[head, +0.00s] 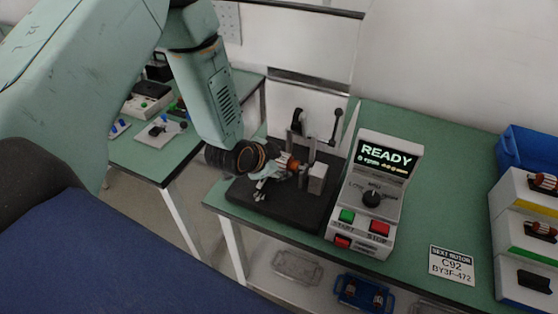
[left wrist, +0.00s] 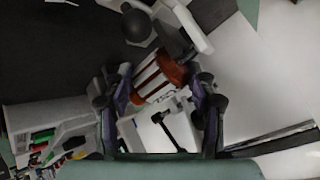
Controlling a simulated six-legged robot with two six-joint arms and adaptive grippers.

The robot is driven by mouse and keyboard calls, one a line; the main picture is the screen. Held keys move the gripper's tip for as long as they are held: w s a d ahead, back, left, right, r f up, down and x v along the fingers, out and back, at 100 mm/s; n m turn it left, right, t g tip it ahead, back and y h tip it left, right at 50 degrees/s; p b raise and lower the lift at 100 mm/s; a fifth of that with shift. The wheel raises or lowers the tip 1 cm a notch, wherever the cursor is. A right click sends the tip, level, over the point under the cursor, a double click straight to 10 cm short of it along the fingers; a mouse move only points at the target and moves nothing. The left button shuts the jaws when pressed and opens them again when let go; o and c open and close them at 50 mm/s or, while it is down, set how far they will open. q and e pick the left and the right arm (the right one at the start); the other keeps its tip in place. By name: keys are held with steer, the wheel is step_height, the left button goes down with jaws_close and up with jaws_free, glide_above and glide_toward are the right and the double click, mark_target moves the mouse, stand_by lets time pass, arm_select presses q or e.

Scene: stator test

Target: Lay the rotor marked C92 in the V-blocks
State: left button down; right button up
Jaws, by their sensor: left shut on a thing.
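My left gripper (head: 274,178) is shut on a rotor (head: 291,164) with copper-coloured windings and a pale core. In the left wrist view the rotor (left wrist: 160,78) sits between the two fingers (left wrist: 163,95); its small marking is too blurred to read. The gripper is over the black base plate (head: 250,196) of the test stand, close to the grey upright blocks (head: 317,181), which look like the V-blocks. I cannot tell whether the rotor touches them. A card (head: 452,265) on the bench reads NEXT ROTOR, C92, BY3F-472. My right gripper is out of view.
A control box (head: 365,215) with a READY screen, a black knob and green and red buttons stands right of the stand. A black lever (head: 336,125) rises behind. Trays with rotors (head: 540,231) and a blue bin (head: 530,150) are at far right. Bench around the card is clear.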

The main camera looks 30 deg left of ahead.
arm_select(q)
steer(key=shift+d, duration=0.15)
steer(key=c, duration=0.6)
jaws_free()
steer(key=shift+o, duration=1.2)
steer(key=shift+s, duration=0.15)
steer(key=v, duration=1.2)
steer(key=shift+f, duration=0.1)
